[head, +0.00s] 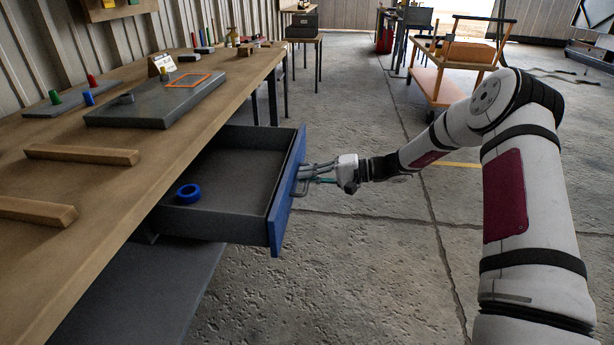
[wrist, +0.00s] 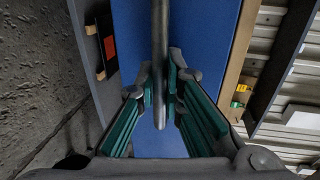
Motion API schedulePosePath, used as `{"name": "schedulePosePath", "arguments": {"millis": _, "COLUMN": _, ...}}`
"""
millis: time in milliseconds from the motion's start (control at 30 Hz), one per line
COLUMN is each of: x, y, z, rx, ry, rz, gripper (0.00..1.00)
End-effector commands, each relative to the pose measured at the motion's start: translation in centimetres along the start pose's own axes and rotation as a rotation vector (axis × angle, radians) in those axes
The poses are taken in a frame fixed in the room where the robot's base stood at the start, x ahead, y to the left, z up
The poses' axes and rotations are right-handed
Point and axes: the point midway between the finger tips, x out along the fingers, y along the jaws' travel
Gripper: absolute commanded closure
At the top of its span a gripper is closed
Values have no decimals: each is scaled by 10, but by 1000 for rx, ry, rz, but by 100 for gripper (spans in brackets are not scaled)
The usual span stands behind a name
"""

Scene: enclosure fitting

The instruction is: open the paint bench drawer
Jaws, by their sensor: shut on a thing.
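The paint bench drawer (head: 236,180) is pulled well out from under the bench top, and its grey inside shows in the head view. Its front panel (head: 287,190) is blue and also fills the middle of the wrist view (wrist: 205,30). A blue ring (head: 188,193) lies in the drawer. My gripper (head: 308,174) is at the outer side of the front panel, shut on the drawer handle. In the wrist view the grey bar handle (wrist: 160,60) runs between the teal finger pads of my gripper (wrist: 160,100).
The wooden bench top (head: 150,165) holds two wooden bars, a grey board (head: 155,105) and several small coloured pegs. A grey lower shelf (head: 150,285) lies beneath the drawer. The concrete floor right of the drawer is clear. A wooden cart (head: 455,65) stands farther back.

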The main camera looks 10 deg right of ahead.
Motion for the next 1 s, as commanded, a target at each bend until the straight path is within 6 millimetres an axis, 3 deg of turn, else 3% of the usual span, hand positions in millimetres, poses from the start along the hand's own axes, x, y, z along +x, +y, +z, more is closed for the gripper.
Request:
{"name": "schedulePosePath", "arguments": {"millis": 467, "x": -6, "y": 0, "z": -1, "rx": 0, "ry": 2, "rz": 1, "gripper": 82}}
{"name": "schedulePosePath", "arguments": {"millis": 1000, "x": -102, "y": 1, "z": -1, "rx": 0, "ry": 4, "rz": 2, "gripper": 82}}
